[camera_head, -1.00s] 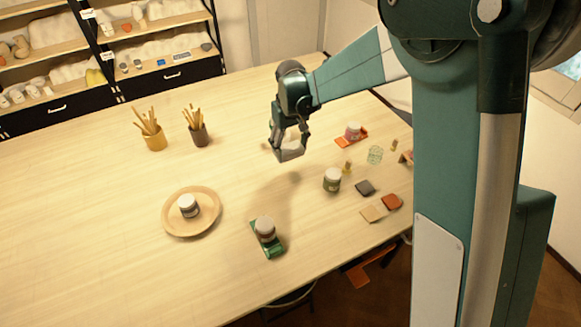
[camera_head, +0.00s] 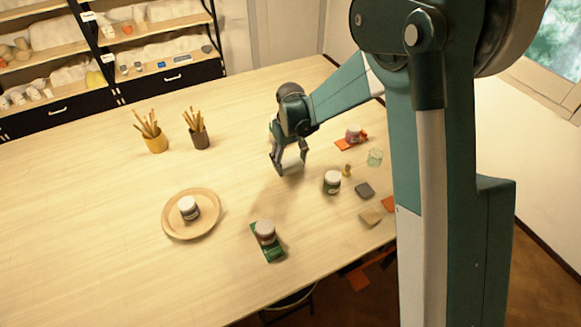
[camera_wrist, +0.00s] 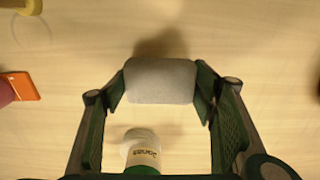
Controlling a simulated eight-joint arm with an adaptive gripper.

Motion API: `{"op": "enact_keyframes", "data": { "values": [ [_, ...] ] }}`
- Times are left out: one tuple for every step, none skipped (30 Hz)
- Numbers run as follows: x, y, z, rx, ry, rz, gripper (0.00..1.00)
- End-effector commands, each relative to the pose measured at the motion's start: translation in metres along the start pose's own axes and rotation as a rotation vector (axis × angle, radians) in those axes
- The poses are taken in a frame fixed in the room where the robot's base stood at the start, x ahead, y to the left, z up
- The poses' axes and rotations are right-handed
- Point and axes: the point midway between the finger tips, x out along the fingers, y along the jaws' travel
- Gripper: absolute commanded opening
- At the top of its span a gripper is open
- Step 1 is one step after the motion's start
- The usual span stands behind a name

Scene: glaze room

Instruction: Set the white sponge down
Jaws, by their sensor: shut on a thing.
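The white sponge (camera_wrist: 161,82) is a pale, rounded block between the two fingers of my gripper (camera_wrist: 160,85) in the wrist view. Both fingers press on its ends. In the head view my gripper (camera_head: 288,168) points down with the sponge (camera_head: 292,163) between its fingertips, over the middle right of the wooden table (camera_head: 110,215). A shadow lies on the table close by. I cannot tell whether the sponge touches the table or hangs just above it.
A dark jar with a white lid (camera_head: 332,182) stands right of my gripper. An orange pad with a pink jar (camera_head: 353,135) is behind it. A jar on a green pad (camera_head: 266,232) and a wooden plate (camera_head: 172,225) are in front. Pencil cups (camera_head: 200,138) stand left. Table left of my gripper is clear.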

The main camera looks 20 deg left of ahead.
Motion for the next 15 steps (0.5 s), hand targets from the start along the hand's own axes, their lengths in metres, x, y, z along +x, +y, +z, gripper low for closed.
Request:
{"op": "enact_keyframes", "data": {
  "values": [
    [0.005,0.0,0.0,0.0,0.0,0.0,0.5],
    [0.009,0.0,0.0,0.0,0.0,0.0,0.5],
    [0.013,0.0,0.0,0.0,0.0,0.0,0.5],
    [0.016,0.0,0.0,0.0,0.0,0.0,0.5],
    [0.018,0.0,0.0,0.0,0.0,0.0,0.5],
    [0.021,0.0,0.0,0.0,0.0,0.0,0.5],
    [0.023,0.0,0.0,0.0,0.0,0.0,0.5],
    [0.024,0.0,0.0,0.0,0.0,0.0,0.5],
    [0.025,0.0,0.0,0.0,0.0,0.0,0.5],
    [0.026,0.0,0.0,0.0,0.0,0.0,0.5],
    [0.026,0.0,0.0,0.0,0.0,0.0,0.5],
    [0.026,0.0,0.0,0.0,0.0,0.0,0.5],
    [0.026,0.0,0.0,0.0,0.0,0.0,0.5],
    [0.026,0.0,0.0,0.0,0.0,0.0,0.5],
    [0.026,0.0,0.0,0.0,0.0,0.0,0.5]
  ]
}}
